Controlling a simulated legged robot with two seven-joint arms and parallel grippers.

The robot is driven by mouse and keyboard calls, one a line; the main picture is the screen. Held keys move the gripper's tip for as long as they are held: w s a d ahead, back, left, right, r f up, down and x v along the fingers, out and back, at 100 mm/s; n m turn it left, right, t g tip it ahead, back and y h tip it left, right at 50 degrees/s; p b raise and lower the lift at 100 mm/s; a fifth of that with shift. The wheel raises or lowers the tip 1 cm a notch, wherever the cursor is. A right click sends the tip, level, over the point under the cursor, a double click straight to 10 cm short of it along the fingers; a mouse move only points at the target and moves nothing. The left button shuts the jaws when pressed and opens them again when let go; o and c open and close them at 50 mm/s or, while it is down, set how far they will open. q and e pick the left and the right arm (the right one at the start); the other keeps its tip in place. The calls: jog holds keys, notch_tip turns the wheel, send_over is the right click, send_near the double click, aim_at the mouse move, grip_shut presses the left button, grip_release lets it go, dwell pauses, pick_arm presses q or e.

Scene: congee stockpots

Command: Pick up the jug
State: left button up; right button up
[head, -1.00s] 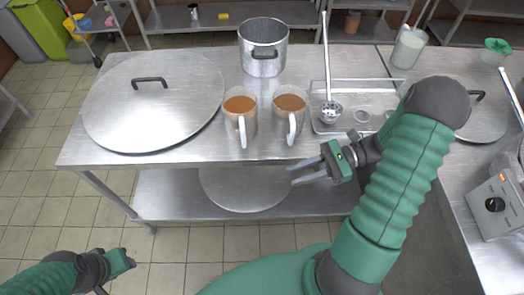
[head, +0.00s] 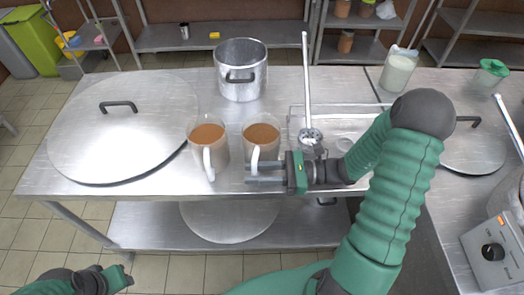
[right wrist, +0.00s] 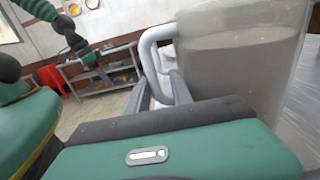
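Two clear jugs of brown liquid with white handles stand side by side near the table's front edge: a left jug (head: 207,138) and a right jug (head: 261,138). My right gripper (head: 250,174) is at the right jug's handle, its fingers apart and pointing left. In the right wrist view the right jug (right wrist: 240,60) fills the upper right, and its white handle (right wrist: 150,58) reaches down between the two fingertips (right wrist: 158,88). Whether the fingers touch the handle is unclear. My left gripper (head: 118,280) is low at the bottom left, away from the jugs; its opening is unclear.
A large round lid (head: 120,135) covers the table's left side. A metal stockpot (head: 240,72) stands behind the jugs. A clear tray (head: 340,112) with a ladle (head: 307,90) lies to the right. A control box (head: 492,245) is at far right.

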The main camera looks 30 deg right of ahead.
jog(key=shift+w, duration=0.3)
jog(key=shift+a, duration=0.6)
jog(key=shift+c, duration=0.7)
jog(key=shift+a+r, duration=0.1)
jog(key=shift+a, duration=0.1)
jog(key=shift+c, duration=1.2)
grip_shut()
jog(key=shift+d, duration=0.35)
jog(key=shift+s+a, duration=0.1)
